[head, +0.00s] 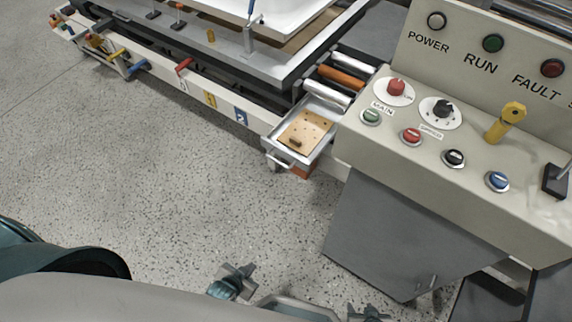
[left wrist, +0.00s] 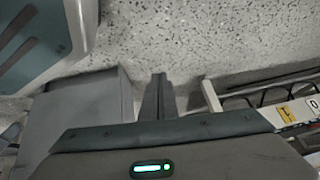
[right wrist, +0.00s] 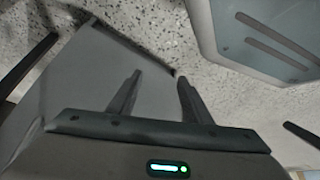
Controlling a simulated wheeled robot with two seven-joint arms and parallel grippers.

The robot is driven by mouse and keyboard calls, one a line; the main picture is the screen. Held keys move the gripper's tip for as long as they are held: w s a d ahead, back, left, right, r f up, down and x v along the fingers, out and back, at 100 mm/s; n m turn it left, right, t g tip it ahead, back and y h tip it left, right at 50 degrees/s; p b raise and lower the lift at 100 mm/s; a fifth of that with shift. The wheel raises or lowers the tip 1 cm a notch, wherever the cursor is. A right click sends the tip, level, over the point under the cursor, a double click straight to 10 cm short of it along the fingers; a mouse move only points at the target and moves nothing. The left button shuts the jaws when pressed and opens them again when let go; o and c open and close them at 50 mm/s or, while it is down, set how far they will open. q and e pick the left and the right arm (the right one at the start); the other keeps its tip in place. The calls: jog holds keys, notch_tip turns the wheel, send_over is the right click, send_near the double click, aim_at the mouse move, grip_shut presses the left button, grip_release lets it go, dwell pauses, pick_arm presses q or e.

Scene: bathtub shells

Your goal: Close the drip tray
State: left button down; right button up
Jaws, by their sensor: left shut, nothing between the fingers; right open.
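The drip tray (head: 314,104) is a shallow metal tray, pulled out from the machine's side below the rollers in the head view. A tan, spotted piece (head: 305,132) lies in it, and a small handle (head: 279,161) is on its front. My left gripper (head: 232,281) is near the bottom of the head view, well apart from the tray; in the left wrist view (left wrist: 159,76) its fingers are shut and empty. My right gripper (head: 368,313) is at the bottom edge; in the right wrist view (right wrist: 160,76) its fingers are apart and empty.
A control panel (head: 455,165) with buttons, knobs and a yellow lever stands right of the tray, above a grey cabinet (head: 395,235). A long frame (head: 165,78) with coloured levers and numbered labels runs to the upper left. The speckled floor (head: 190,200) before the tray is clear.

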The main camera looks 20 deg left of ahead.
pick_arm(q)
jog(key=w+a+r+m+t+b, duration=0.1)
jog(key=w+r+m+t+b, duration=0.25)
jog(key=w, duration=0.35)
jog(key=w+a+r+m+t+b, duration=0.2)
jog(key=w+r+m, duration=0.2)
jog(key=w, duration=0.2)
jog(key=w+d+r+m+t+h+b, duration=0.2)
jog(key=w+r+m+t+h+b, duration=0.2)
jog(key=r+m, duration=0.6)
notch_tip(320, 180, up, 2)
jog(key=w+h, duration=0.1)
jog(key=w, duration=0.1)
jog(key=shift+w+d+r+m+b, duration=0.2)
jog(key=shift+w+m+b, duration=0.1)
jog(key=shift+w+m, duration=0.05)
pick_arm(e)
notch_tip(320, 180, up, 16)
jog(key=s+d+g, duration=0.1)
jog(key=shift+s+f, duration=0.15)
jog(key=shift+s, duration=0.15)
pick_arm(q)
jog(key=shift+t, duration=0.25)
send_near(292, 156)
jog(key=x, duration=0.5)
jog(key=shift+f, duration=0.15)
jog(key=shift+w+d, duration=0.25)
jog(key=shift+w, duration=0.45)
